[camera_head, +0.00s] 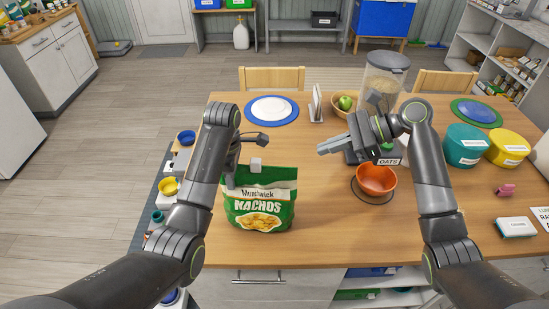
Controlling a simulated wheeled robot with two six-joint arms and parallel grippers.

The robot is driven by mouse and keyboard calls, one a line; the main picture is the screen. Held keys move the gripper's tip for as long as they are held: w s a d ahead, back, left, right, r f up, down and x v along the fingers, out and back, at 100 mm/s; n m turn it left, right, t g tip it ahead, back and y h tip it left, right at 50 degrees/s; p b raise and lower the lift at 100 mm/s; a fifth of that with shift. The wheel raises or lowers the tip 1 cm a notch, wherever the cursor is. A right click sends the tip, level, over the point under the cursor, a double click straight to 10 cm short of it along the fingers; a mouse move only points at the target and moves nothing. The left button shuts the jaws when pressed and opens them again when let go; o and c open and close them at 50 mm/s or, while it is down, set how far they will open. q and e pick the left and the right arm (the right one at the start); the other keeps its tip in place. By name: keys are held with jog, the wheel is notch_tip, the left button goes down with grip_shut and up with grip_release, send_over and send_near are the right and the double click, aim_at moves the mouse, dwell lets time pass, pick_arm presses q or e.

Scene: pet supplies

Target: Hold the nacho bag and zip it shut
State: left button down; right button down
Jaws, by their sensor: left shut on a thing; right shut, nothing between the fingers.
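The green nacho bag (259,206) stands upright near the front edge of the wooden table, its "Munchwick NACHOS" label facing me. A small light grey block, possibly the zip slider (256,164), shows at the bag's top edge. My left gripper (232,180) is at the bag's upper left corner and is shut on the bag there; the arm hides part of that side. My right gripper (322,149) is shut and empty, above the table to the right of the bag and apart from it.
An orange bowl (376,180) stands right of the bag, near the oats dispenser (384,77). A blue-rimmed plate (271,111) and a fruit bowl (343,105) lie behind. Teal (463,147) and yellow (508,147) tubs stand at right. Table around the bag's right side is clear.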

jog(key=m, duration=0.1)
send_near(255, 162)
notch_tip(255, 162, down, 4)
jog(key=shift+w+r, duration=0.1)
jog(key=a, duration=0.3)
jog(key=shift+w+a, duration=0.15)
jog(key=shift+w, duration=0.05)
jog(key=shift+a, duration=0.3)
jog(key=a, duration=0.4)
jog(key=shift+w+a, duration=0.15)
jog(key=shift+a, duration=0.15)
